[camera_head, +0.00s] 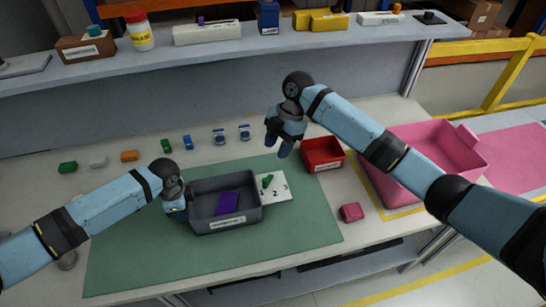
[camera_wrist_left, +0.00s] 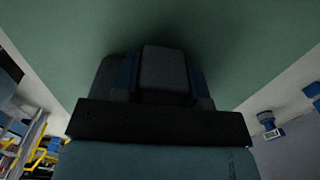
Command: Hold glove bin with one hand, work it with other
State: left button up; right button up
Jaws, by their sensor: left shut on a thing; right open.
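The grey glove bin (camera_head: 252,213) stands on the green mat, with a white label on its front wall and a purple item (camera_head: 227,203) lying inside. My left gripper (camera_head: 178,209) is shut on the bin's left wall in the head view. In the left wrist view the left gripper (camera_wrist_left: 160,75) is dark against the green mat, and its hold on the bin cannot be made out. My right gripper (camera_head: 284,147) is open and empty. It points down in the air, up and to the right of the bin in the picture, apart from it.
A white numbered card (camera_head: 279,192) with a green piece lies right of the bin. A red bin (camera_head: 322,154), a pink tub (camera_head: 425,150) and a pink block (camera_head: 351,212) are farther right. Several small coloured items line the table's back left. A shelf (camera_head: 230,57) spans behind.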

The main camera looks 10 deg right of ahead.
jog(key=shift+d+r, duration=0.1)
jog(key=shift+r, duration=0.15)
pick_arm(q)
jog(key=o, duration=1.3)
